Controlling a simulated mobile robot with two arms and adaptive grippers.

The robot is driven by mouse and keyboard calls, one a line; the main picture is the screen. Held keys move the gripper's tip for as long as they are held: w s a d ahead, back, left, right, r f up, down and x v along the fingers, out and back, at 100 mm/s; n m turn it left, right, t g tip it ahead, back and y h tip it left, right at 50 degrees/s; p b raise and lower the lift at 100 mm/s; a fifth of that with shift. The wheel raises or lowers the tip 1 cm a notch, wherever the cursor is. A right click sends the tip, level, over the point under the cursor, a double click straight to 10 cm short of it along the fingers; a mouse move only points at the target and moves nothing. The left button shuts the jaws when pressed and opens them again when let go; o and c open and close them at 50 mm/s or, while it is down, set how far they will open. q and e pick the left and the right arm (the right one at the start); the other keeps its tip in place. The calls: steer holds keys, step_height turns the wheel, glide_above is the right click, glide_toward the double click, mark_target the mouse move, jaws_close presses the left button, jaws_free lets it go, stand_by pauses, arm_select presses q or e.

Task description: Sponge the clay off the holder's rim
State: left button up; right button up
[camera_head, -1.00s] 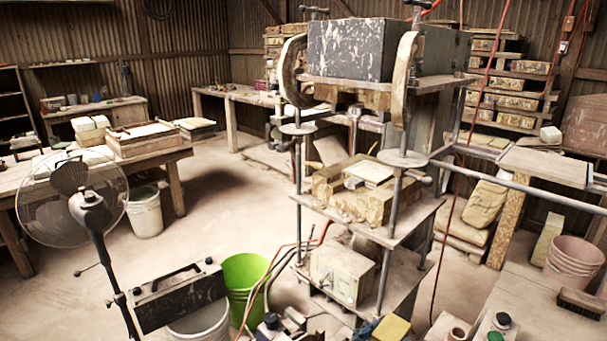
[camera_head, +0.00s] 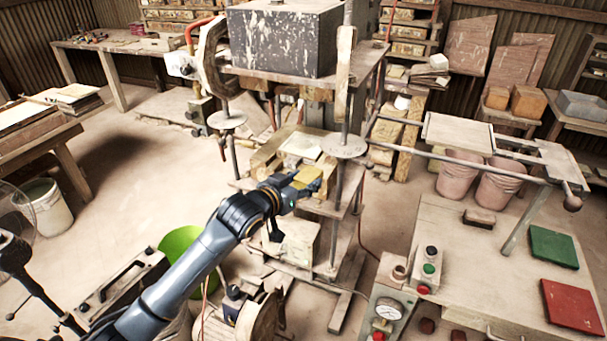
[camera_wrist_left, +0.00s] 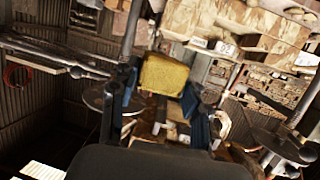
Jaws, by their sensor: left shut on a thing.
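The yellow sponge (camera_head: 306,176) is between the fingers of my left gripper (camera_head: 301,184), which is shut on it. It also shows in the left wrist view (camera_wrist_left: 165,75), between the two blue fingers. The wooden holder (camera_head: 263,158), with a pale tile-like slab (camera_head: 302,145) in its middle, sits on the press shelf just behind the sponge. My gripper is at the holder's front side; I cannot tell whether the sponge touches the rim. The gripper and arm hide part of the holder's front. Clay on the rim is too small to make out. My right gripper is not in view.
The press's upright rods (camera_head: 340,200) stand close to the right of the gripper, and the dark speckled upper block (camera_head: 284,38) hangs above the holder. A control box with buttons (camera_head: 391,312) and a worktable (camera_head: 470,255) are at the right. A green bucket (camera_head: 180,244) stands behind my arm.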

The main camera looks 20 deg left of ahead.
mark_target(312, 167)
arm_select(q)
steer(key=w, duration=0.7)
steer(key=shift+w+f+b, duration=0.2)
steer(key=shift+w+b, duration=0.1)
steer(key=b+x, duration=0.2)
steer(key=x, duration=0.1)
steer(key=r+b+x, duration=0.1)
steer(key=b+x, duration=0.1)
steer(key=shift+w+a, duration=0.15)
steer(key=shift+a, duration=0.15)
steer(key=shift+f+b, duration=0.3)
steer(key=shift+f, duration=0.65)
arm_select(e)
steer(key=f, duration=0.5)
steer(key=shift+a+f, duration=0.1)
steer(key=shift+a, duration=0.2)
arm_select(q)
steer(key=shift+p, duration=0.3)
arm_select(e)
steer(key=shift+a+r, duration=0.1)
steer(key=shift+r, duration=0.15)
arm_select(q)
steer(key=shift+f, duration=0.1)
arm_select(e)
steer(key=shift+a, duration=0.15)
arm_select(q)
steer(key=shift+f, duration=0.45)
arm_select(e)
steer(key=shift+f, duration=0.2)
